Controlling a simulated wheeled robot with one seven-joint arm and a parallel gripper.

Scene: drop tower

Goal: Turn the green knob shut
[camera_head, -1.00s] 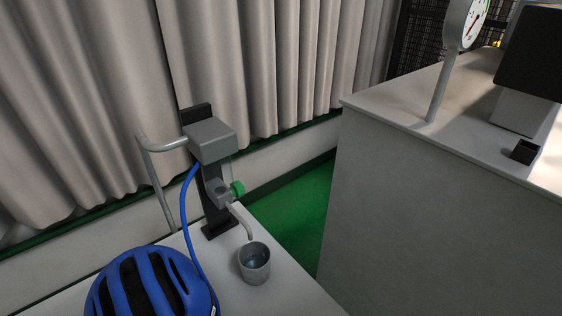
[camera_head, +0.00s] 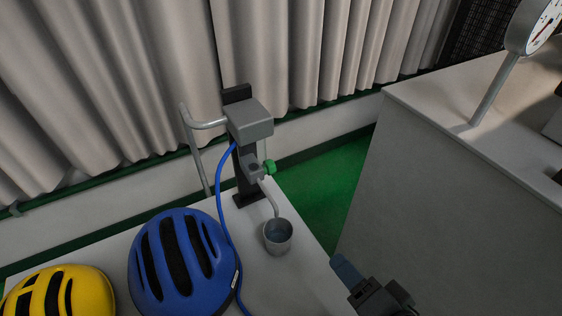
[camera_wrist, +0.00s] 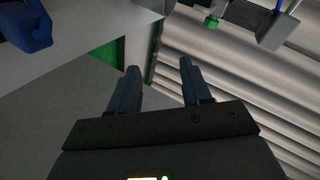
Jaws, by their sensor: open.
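The green knob (camera_head: 270,167) is on the right side of a small grey valve body (camera_head: 252,168), on a dark upright stand with a spout. The knob also shows near the top of the wrist view (camera_wrist: 211,22). A grey cup (camera_head: 278,236) with bluish contents stands under the spout (camera_head: 271,199). My gripper (camera_head: 345,268) is at the lower right in the head view, right of the cup and apart from the knob. In the wrist view my gripper (camera_wrist: 160,72) has its two fingers spread, with nothing between them.
A blue hose (camera_head: 222,205) runs from the stand past a blue helmet (camera_head: 178,262). A yellow helmet (camera_head: 60,292) lies further left. A large grey cabinet (camera_head: 435,190) with a round gauge (camera_head: 533,27) is at the right. Curtains (camera_head: 300,55) hang behind.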

